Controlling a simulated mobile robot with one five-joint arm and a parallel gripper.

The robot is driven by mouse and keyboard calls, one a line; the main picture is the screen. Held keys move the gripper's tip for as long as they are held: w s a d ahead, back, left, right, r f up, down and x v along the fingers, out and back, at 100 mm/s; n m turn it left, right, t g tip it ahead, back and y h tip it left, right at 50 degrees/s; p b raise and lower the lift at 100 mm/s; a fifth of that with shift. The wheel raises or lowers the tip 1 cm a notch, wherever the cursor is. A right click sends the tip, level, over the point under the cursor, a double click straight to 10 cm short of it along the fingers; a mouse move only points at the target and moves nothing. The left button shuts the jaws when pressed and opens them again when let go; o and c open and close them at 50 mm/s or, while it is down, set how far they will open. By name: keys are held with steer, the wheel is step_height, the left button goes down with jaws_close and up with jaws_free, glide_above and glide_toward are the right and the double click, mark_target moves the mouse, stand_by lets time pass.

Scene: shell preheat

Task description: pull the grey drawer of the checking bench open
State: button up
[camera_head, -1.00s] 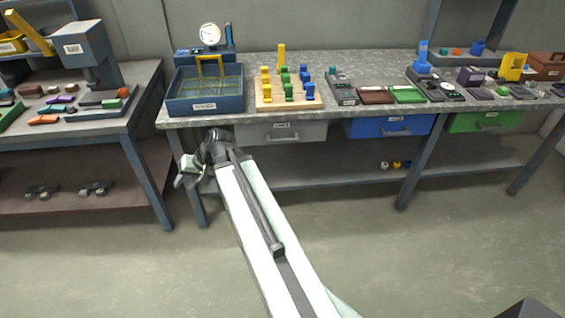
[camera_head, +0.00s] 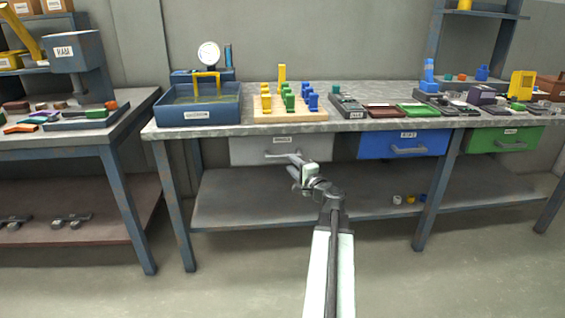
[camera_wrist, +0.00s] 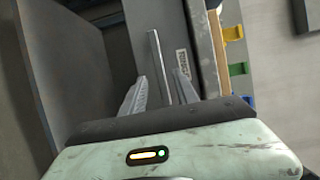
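The grey drawer (camera_head: 310,148) is the leftmost of the drawers under the bench top, and it looks shut. A bar handle (camera_head: 280,155) crosses its front. My gripper (camera_head: 296,163) is just in front of the drawer, at the right part of the handle. In the wrist view the fingers of my gripper (camera_wrist: 160,78) are spread apart. The handle (camera_wrist: 155,50) lies between them, with a gap visible on each side. The drawer front (camera_wrist: 176,38) with its white label is right beyond. Whether a finger touches the handle cannot be told.
A blue drawer (camera_head: 375,146) and a green drawer (camera_head: 480,140) are to the right. The bench top (camera_head: 265,129) carries a blue tray (camera_head: 205,117) and a peg board (camera_head: 270,115). A lower shelf (camera_head: 245,205) runs beneath. Floor in front is clear.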

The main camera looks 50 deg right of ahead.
mark_target(285, 158)
steer(key=x, duration=0.7)
steer(key=shift+a, duration=0.1)
jaws_close()
stand_by(1.0)
